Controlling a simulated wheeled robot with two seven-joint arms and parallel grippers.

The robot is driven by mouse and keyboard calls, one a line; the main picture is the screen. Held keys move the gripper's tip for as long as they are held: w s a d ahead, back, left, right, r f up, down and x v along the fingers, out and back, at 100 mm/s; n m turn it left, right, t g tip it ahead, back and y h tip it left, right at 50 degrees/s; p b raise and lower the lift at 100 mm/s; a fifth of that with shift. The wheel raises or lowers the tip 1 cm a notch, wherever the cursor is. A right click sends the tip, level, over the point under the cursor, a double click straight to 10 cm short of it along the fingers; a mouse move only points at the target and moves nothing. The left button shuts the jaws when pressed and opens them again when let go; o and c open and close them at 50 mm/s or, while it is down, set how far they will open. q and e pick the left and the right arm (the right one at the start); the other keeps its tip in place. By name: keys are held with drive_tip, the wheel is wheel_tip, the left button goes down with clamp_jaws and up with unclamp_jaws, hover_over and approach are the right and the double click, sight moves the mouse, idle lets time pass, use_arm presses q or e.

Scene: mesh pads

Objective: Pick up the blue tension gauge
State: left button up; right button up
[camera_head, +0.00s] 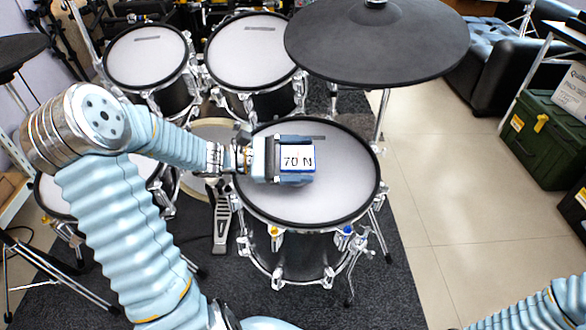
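The blue tension gauge (297,158) has a white face reading "70 N" and blue edges. It is over the white head of the front drum (330,200). My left gripper (296,159) reaches in from the left, with one finger along the gauge's upper side and one along its lower side. No gap shows between the fingers and the gauge, so the gripper looks shut on it. Whether the gauge touches the drum head cannot be told from above. My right gripper is out of view; only part of that arm shows at the bottom right.
A black cymbal pad (377,40) overhangs the drum's back right. Two more drums (147,56) (252,50) stand behind. A green case (545,140) is at the far right. The tiled floor (450,190) right of the drums is mostly clear.

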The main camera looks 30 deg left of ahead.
use_arm(q)
drive_tip(key=shift+w+d, duration=0.15)
drive_tip(key=shift+w, duration=0.1)
drive_tip(key=c, duration=1.2)
drive_tip(key=shift+c, duration=0.2)
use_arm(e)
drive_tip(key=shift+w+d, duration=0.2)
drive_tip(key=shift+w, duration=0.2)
